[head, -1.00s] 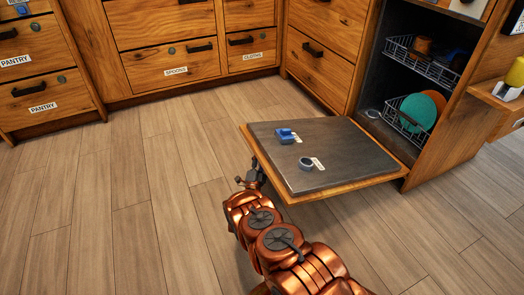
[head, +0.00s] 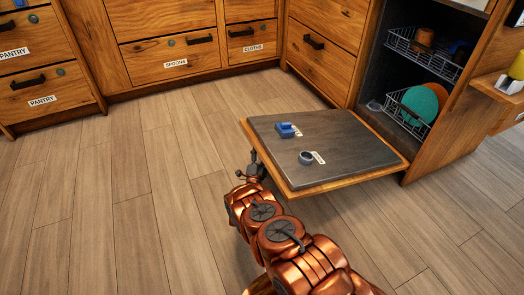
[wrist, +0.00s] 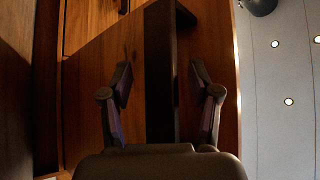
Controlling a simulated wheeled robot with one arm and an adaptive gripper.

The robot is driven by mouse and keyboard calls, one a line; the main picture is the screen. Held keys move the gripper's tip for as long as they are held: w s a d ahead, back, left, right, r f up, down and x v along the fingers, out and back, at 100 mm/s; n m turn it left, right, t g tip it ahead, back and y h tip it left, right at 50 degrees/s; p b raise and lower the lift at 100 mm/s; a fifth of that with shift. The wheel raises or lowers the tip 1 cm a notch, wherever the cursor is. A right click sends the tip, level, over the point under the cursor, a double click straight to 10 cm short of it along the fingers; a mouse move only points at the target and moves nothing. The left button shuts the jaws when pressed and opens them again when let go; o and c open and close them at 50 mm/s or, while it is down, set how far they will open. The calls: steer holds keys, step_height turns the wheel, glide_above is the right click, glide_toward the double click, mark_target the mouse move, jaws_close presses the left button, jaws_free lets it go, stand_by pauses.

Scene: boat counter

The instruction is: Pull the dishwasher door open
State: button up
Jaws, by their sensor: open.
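The dishwasher door (head: 340,150) is folded down and lies about level, its dark inner face up with a wooden rim. Behind it the dishwasher's dark interior (head: 372,88) stands open. My gripper (head: 254,165) is at the door's outer left edge, partly hidden by my arm. In the wrist view my gripper (wrist: 161,75) has its two fingers spread, one on each side of a dark bar (wrist: 162,110) in front of a wooden panel. The bar looks like the door's handle. I cannot tell whether the fingers touch it.
A blue item (head: 285,130) and a round grey item (head: 306,157) sit on the open door. Wire racks (head: 402,111) inside hold plates and other dishes. Wooden drawers (head: 172,55) line the back. The floor (head: 100,215) to the left is clear.

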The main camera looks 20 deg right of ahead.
steer(key=s+a+f, duration=0.1)
steer(key=s+a, duration=0.3)
steer(key=s, duration=0.3)
steer(key=s+a+f, duration=0.1)
steer(key=s+a, duration=0.3)
steer(key=s, duration=0.3)
steer(key=shift+a+f, duration=0.15)
steer(key=shift+a, duration=0.1)
stand_by(0.9)
stand_by(0.5)
